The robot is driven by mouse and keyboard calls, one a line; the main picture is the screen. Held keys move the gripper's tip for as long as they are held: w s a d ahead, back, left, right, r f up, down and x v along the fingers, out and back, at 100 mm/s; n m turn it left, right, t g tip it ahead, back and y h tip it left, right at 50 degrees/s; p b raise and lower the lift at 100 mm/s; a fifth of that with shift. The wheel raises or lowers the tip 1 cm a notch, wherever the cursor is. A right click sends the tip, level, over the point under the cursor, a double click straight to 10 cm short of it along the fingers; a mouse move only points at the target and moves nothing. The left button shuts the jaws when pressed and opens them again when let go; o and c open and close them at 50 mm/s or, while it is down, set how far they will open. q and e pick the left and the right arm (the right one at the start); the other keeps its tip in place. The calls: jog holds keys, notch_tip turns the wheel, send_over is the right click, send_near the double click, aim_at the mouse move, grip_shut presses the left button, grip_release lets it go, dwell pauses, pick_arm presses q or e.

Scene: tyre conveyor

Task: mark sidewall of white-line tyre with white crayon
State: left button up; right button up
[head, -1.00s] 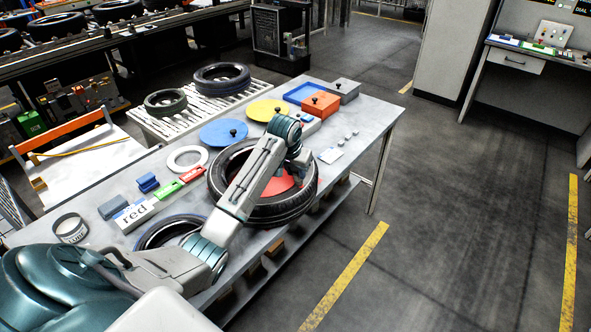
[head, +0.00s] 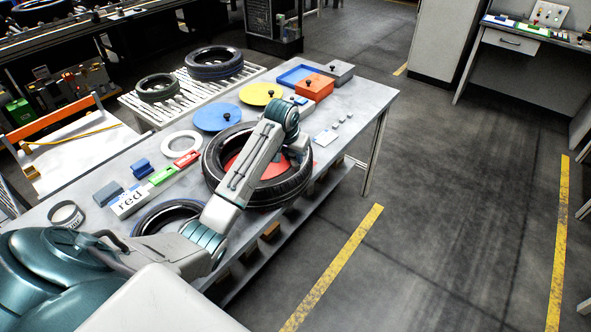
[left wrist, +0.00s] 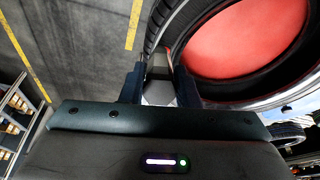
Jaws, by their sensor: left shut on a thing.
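A large black tyre (head: 215,178) lies flat on the grey workbench, with a red disc (head: 250,158) showing in its opening. It also fills the upper right of the left wrist view (left wrist: 225,88). I cannot make out a white line on its sidewall. My left gripper (head: 296,152) is over the tyre's far right side, partly hidden by its own arm. In the left wrist view, its fingers (left wrist: 158,85) are closed on a pale grey block-like piece (left wrist: 158,70) beside the tyre's edge. I cannot tell whether this is the white crayon. My right gripper is out of view.
A second tyre (head: 150,218) lies nearer, partly under my arm.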

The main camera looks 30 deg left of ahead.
pick_arm(q)
jog(key=shift+a, duration=0.65)
dwell(0.8)
jog(key=shift+d+f, duration=0.1)
jog(key=shift+d, duration=0.7)
dwell(0.3)
jog(key=shift+r, duration=3.6)
